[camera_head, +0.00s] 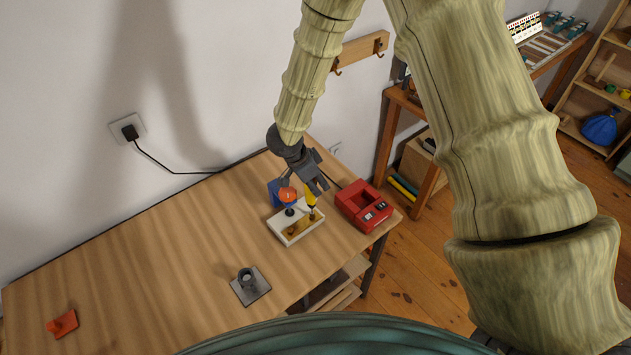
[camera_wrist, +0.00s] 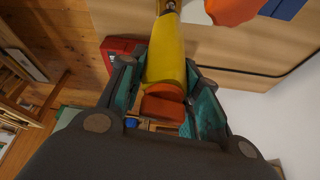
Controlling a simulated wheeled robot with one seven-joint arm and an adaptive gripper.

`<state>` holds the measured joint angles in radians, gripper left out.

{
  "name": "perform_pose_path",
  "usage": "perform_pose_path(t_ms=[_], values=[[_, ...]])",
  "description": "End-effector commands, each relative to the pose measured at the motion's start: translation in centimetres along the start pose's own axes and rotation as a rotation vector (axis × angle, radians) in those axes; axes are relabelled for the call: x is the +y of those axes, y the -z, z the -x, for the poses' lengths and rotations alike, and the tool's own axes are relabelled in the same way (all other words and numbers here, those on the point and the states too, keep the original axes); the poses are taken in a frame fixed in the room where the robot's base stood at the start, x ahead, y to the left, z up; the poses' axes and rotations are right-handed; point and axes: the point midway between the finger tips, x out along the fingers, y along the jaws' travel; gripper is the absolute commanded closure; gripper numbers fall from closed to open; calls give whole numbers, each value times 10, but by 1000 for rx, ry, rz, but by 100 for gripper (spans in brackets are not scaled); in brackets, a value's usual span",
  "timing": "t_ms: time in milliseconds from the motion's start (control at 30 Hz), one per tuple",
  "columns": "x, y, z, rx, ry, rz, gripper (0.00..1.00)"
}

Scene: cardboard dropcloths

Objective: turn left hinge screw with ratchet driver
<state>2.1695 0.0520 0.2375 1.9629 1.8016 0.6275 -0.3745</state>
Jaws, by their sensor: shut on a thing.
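My gripper (camera_head: 313,181) is shut on the yellow ratchet driver (camera_head: 311,199), which points down. In the wrist view the driver's yellow handle (camera_wrist: 166,55) with an orange-red end lies between my fingers. Below it is a white block (camera_head: 281,230) bearing a brass hinge plate (camera_head: 299,226) on the wooden workbench. The driver's lower end is over the right part of the hinge plate; I cannot tell whether it touches a screw. The hinge screws are too small to make out, the left one included.
A blue box (camera_head: 275,188) and an orange piece (camera_head: 287,195) stand close behind the block. A red charger-like box (camera_head: 364,206) is on the right. A grey plate with a ring (camera_head: 250,287) lies in front. The bench (camera_head: 150,270) is mostly clear leftward.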

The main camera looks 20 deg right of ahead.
Motion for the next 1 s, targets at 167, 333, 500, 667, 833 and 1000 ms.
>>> perform_pose_path(t_ms=[167,333,500,667,833,1000], values=[[1,0,-2,-1,26,72,100],[0,-1,-2,-6,86,222,100],[-2,-1,-2,-9,146,368,100],[-4,-2,-2,-14,201,502,100],[-6,-3,-2,-17,258,641,100],[-8,-3,-2,-20,314,777,100]])
